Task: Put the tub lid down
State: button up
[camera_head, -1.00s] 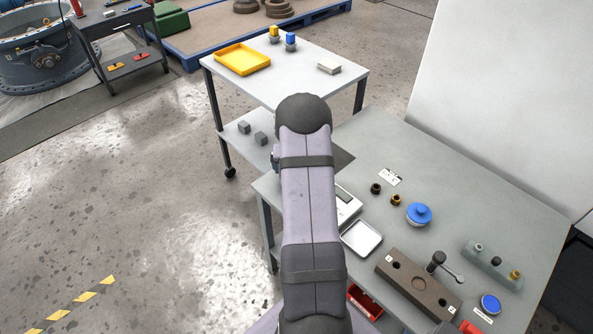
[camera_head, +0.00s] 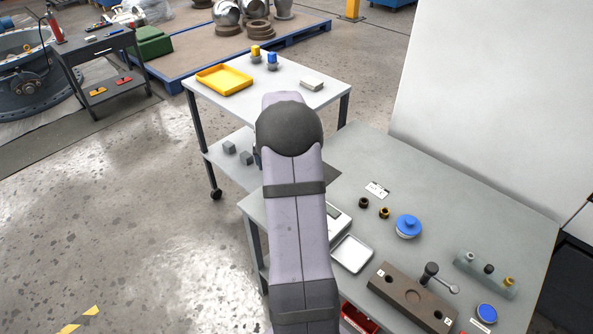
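A tub with a round blue knobbed lid (camera_head: 408,224) stands on the grey workbench (camera_head: 465,190), right of my arm. The lid appears to sit on the tub. A flat blue disc (camera_head: 487,313) lies near the bench's front right edge beside a white label. I cannot tell whether it is a lid or a marked spot. My arm reaches away over the bench's left side toward the cart. My gripper is hidden beyond the arm's dark rounded joint, so its fingers and anything in them do not show.
A wheeled cart (camera_head: 335,83) behind the bench carries a yellow tray (camera_head: 222,80), yellow and blue-topped items and a small pale block. On the bench are a scale, a metal tray (camera_head: 352,253), a brown block (camera_head: 405,298) with a handle, and a peg rack (camera_head: 485,275).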

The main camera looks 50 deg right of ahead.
jog(key=d+f+b, duration=0.3)
jog(key=d+b, duration=0.2)
jog(key=d, duration=1.2)
jog(key=shift+d+f, duration=0.15)
jog(key=shift+f, duration=0.05)
jog(key=shift+f+b, duration=0.4)
jog(key=shift+f, duration=4.6)
